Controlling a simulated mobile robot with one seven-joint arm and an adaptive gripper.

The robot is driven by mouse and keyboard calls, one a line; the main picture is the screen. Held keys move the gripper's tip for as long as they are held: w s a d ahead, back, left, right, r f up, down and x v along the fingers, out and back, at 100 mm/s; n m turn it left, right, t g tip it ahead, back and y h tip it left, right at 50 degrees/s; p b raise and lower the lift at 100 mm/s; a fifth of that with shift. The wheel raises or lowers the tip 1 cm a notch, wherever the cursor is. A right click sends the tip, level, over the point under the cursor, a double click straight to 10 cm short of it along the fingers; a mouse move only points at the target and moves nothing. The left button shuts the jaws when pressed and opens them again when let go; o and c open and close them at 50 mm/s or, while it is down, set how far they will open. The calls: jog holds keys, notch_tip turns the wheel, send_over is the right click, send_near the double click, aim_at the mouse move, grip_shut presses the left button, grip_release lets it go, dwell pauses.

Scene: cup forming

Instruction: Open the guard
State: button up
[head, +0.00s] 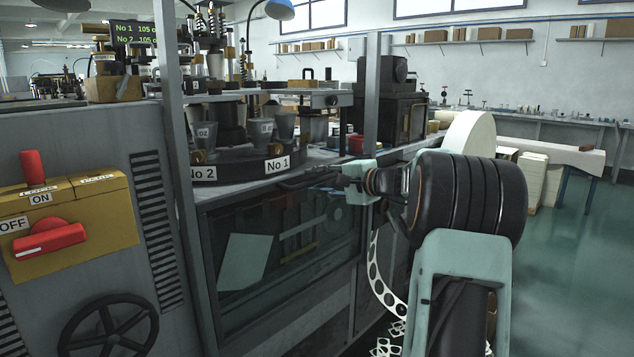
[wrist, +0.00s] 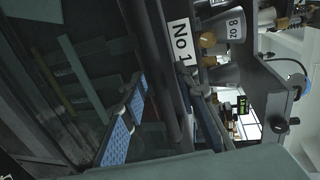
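The guard (head: 290,245) looks like a dark tinted see-through panel in the lower front of the machine, between two grey posts. The space above it, around the turret, looks uncovered. A dark bar runs along its top; the wrist view shows this bar (wrist: 168,70) close up. My gripper (head: 308,180) reaches in from the right at the bar's height. In the wrist view my gripper (wrist: 163,75) is open, with the bar between its blue-padded finger and its other finger. A gap shows on the blue-padded side; contact on the other side is unclear.
Behind the bar stands a round turret (head: 245,165) with cups and No 1 and No 2 labels. A yellow switch box (head: 75,215) with red knobs and a black handwheel (head: 108,328) are at left. A punched strip (head: 380,275) hangs beside my arm. Open floor lies right.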

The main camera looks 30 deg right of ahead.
jog(key=shift+s, duration=0.1)
jog(key=v, duration=1.2)
